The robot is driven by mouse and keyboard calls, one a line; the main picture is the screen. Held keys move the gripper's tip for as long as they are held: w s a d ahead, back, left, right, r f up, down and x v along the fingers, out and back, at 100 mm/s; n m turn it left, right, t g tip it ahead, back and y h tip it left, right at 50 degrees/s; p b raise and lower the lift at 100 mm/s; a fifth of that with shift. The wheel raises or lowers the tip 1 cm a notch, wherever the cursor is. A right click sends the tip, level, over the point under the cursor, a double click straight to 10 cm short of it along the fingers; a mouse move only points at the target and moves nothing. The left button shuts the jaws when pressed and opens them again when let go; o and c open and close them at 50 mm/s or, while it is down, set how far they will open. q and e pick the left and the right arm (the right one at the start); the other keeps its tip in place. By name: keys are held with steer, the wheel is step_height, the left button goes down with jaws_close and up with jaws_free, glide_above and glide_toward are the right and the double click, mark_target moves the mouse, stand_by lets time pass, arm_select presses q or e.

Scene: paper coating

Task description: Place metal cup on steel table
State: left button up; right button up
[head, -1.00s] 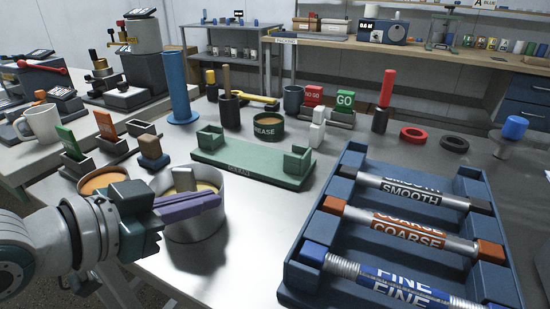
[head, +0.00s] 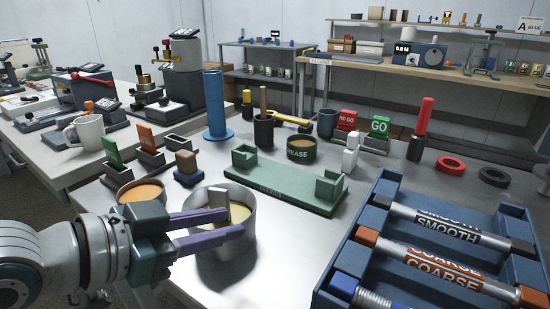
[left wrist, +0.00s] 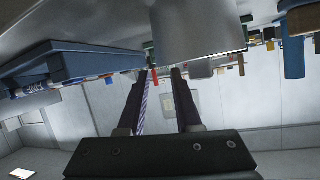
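The metal cup (head: 228,268) is a wide steel vessel with cream contents and a pale block inside. It appears to stand upright on the steel table (head: 300,245), near its front left. In the left wrist view the cup (left wrist: 196,35) shows above the fingertips. My left gripper (head: 236,222) has two purple fingers spread apart at the cup's rim, overlapping it in the head view. I cannot tell whether either finger touches the cup or reaches inside it. In the left wrist view a gap shows between the fingers (left wrist: 163,72). My right gripper is not in view.
A blue rack (head: 345,240) with labelled rollers fills the right. A green fixture (head: 285,190) lies behind the cup, and an orange-filled bowl (head: 142,190) is close to its left. A blue cylinder (head: 214,105) stands farther back. Bare table lies between cup and rack.

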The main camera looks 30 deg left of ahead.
arm_select(q)
steer(key=p+v, duration=0.2)
steer(key=v, duration=0.7)
steer(key=s+d+f+n+g+y, duration=0.2)
steer(key=s+d+g, duration=0.4)
steer(key=s+g, duration=0.3)
steer(key=shift+d+f+n+g+y, duration=0.3)
steer(key=shift+d+f+n+y, duration=0.1)
steer(key=shift+f+y, duration=0.35)
